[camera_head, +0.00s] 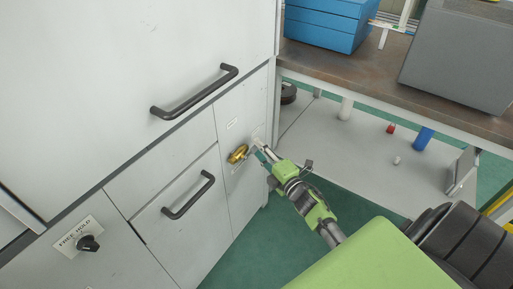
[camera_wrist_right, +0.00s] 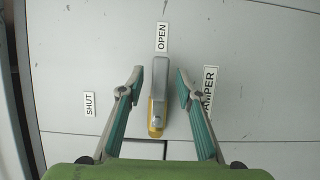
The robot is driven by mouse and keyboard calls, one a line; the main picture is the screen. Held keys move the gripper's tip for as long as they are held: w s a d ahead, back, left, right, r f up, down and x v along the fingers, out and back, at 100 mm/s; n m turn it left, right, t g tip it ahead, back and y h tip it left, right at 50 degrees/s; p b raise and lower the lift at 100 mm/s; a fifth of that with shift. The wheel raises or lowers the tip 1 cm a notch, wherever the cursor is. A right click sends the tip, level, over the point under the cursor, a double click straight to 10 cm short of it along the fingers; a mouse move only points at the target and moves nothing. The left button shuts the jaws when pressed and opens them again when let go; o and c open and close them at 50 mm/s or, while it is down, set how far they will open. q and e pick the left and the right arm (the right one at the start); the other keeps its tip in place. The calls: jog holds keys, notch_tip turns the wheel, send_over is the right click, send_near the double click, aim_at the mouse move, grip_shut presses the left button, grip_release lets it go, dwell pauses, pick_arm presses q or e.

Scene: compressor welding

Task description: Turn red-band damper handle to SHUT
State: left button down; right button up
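The damper handle (camera_wrist_right: 158,95) is a grey lever with a yellow body on a light grey panel. It points up at the OPEN label (camera_wrist_right: 162,37) in the right wrist view. The SHUT label (camera_wrist_right: 90,104) is to its left and a partly hidden DAMPER label (camera_wrist_right: 209,88) to its right. I see no red band on it. In the head view its brass-yellow part (camera_head: 238,154) shows on the cabinet. My right gripper (camera_wrist_right: 160,78) is open, one finger on each side of the lever with gaps; it also shows in the head view (camera_head: 260,152). My left gripper is not in view.
Black bar handles (camera_head: 196,92) (camera_head: 189,196) stick out from the cabinet near the damper. A FREE HOLD knob (camera_head: 88,243) is at lower left. A workbench (camera_head: 370,75) with a blue box (camera_head: 325,25) stands right. Green floor (camera_head: 240,262) lies below.

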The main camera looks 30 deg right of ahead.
jog(key=shift+w, duration=0.9)
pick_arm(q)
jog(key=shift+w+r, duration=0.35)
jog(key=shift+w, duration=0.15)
pick_arm(e)
jog(key=shift+c, duration=0.4)
grip_shut()
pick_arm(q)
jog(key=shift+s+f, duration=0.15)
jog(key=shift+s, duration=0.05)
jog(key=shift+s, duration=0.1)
